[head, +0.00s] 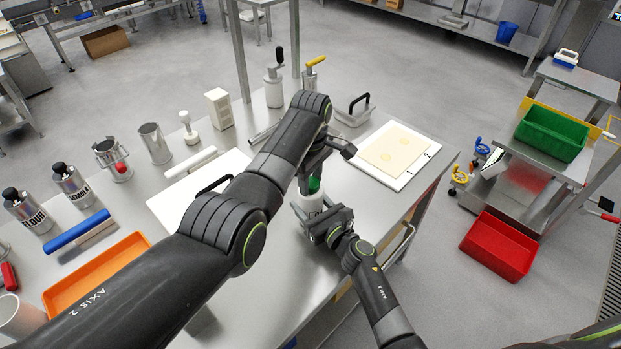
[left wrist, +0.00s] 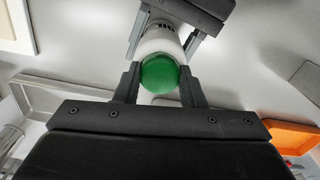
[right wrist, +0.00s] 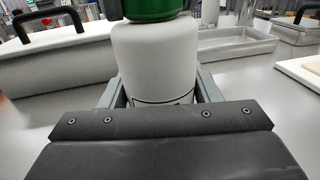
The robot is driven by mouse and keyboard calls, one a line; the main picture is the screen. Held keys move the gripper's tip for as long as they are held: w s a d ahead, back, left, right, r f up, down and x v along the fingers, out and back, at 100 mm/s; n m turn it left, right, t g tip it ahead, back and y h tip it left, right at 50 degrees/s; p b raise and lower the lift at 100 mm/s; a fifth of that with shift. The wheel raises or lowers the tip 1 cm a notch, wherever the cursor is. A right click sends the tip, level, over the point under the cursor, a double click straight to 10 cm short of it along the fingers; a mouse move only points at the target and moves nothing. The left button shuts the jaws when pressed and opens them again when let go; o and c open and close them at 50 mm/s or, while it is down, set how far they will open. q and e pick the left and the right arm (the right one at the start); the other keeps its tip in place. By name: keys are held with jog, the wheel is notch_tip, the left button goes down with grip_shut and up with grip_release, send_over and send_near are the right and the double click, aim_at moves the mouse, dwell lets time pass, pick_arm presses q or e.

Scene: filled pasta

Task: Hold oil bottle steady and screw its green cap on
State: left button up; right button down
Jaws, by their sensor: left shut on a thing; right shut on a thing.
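The oil bottle (right wrist: 154,62) is white and stands upright on the steel table, filling the middle of the right wrist view. My right gripper (head: 325,226) is shut around its body from the near side. The green cap (left wrist: 159,74) sits at the top of the bottle, and my left gripper (left wrist: 159,88) is shut on it from above. The cap also shows in the head view (head: 314,184), partly covered by my left gripper. In the right wrist view the cap (right wrist: 155,8) is cut by the top edge. Whether its thread is engaged cannot be seen.
A white board with a dough sheet (head: 396,150) lies to the right.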

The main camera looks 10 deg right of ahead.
pick_arm(q)
jog(key=m, duration=0.4)
jog(key=shift+w+a+r+m, duration=0.1)
jog(key=shift+w+m, duration=0.1)
jog(key=shift+m, duration=0.2)
jog(key=m, duration=0.3)
pick_arm(e)
jog(key=shift+s, duration=0.1)
pick_arm(q)
jog(key=m, duration=1)
jog(key=shift+m, duration=0.4)
jog(key=m, duration=0.2)
jog(key=shift+m, duration=0.4)
jog(key=m, duration=0.6)
jog(key=shift+s, duration=0.1)
jog(key=o, duration=1.1)
jog(key=shift+c, duration=0.2)
jog(key=shift+s, duration=0.1)
